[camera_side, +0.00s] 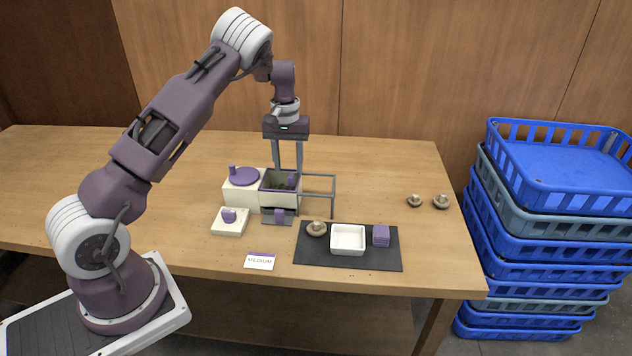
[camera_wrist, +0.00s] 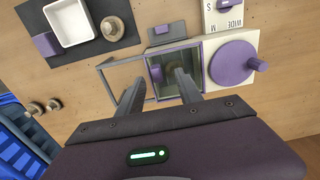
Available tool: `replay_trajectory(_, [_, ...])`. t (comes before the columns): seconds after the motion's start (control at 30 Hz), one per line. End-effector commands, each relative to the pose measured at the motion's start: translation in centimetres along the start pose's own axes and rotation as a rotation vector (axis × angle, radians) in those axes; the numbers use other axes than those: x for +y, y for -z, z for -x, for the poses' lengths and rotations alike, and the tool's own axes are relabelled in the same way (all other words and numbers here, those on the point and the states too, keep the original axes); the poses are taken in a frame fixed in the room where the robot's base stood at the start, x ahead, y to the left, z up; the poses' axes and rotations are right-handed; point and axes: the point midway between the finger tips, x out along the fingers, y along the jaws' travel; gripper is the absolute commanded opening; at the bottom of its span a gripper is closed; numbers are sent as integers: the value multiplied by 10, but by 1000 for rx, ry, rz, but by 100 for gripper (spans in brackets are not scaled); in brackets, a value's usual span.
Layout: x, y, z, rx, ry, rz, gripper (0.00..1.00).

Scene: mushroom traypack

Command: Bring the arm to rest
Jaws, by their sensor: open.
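My gripper (camera_side: 287,168) is open and points down above the square-topped bin (camera_side: 268,201) of a cream and grey machine. In the wrist view my two fingers (camera_wrist: 158,82) are spread apart over this bin, with nothing between them. The bin has dark walls and a purple part inside; its floor is partly hidden. From the side view I cannot tell exactly how far the fingertips are above its rim. My arm is raised and bent over the table.
A purple disc (camera_side: 244,176) tops the machine; a grey frame (camera_side: 334,196) juts right. A selector box (camera_side: 230,229) and MEDIUM card (camera_side: 259,262) lie in front. A dark mat (camera_side: 375,262) holds a white tray (camera_side: 348,239), mushroom (camera_side: 317,228) and purple block (camera_side: 381,235). Blue crates (camera_side: 550,205) stand right.

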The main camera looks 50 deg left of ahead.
Motion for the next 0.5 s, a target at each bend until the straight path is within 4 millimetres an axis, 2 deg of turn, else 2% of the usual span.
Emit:
replay_trajectory(0.17, [0, 0, 0, 1, -1, 0, 42])
replay_trajectory(0.27, [7, -7, 17, 7, -26, -5, 42])
replay_trajectory(0.37, [26, -37, 68, 21, -101, -37, 42])
replay_trajectory(0.4, [34, -58, 94, 27, -139, -64, 42])
replay_trajectory(0.47, [44, -95, 132, 39, -191, -119, 42])
replay_trajectory(0.5, [49, -122, 155, 51, -222, -165, 42])
